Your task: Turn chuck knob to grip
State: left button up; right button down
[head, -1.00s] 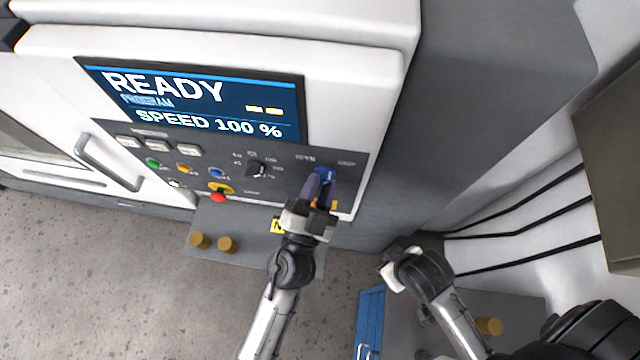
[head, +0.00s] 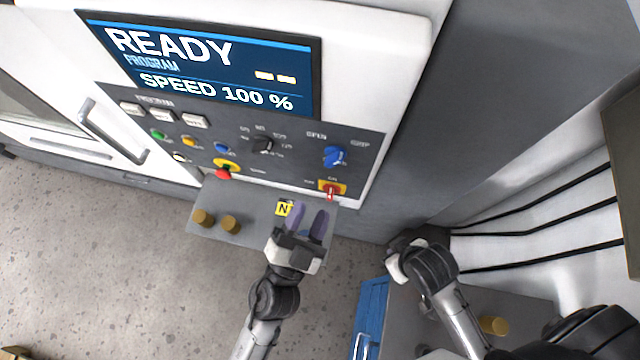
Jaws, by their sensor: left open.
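The blue chuck knob (head: 335,156) sits on the right of the dark control panel (head: 290,160), between the labels OPEN and GRIP. It is uncovered, and its pointer seems tilted toward the GRIP side, though the exact angle is hard to tell. My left gripper (head: 307,218) is open and empty, below and left of the knob and apart from it, in front of the grey shelf. My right gripper (head: 398,262) is at the lower right, away from the panel; its fingers cannot be made out.
A red-and-yellow switch (head: 331,188) is just below the knob. A black speed dial (head: 263,145) and a red stop button (head: 223,174) are to the left. Two brass cylinders (head: 230,224) stand on the shelf (head: 255,205). A blue cabinet (head: 372,305) is at the lower right.

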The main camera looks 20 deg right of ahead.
pick_arm(q)
jog(key=shift+b+v, duration=0.6)
jog(key=shift+v, duration=1.5)
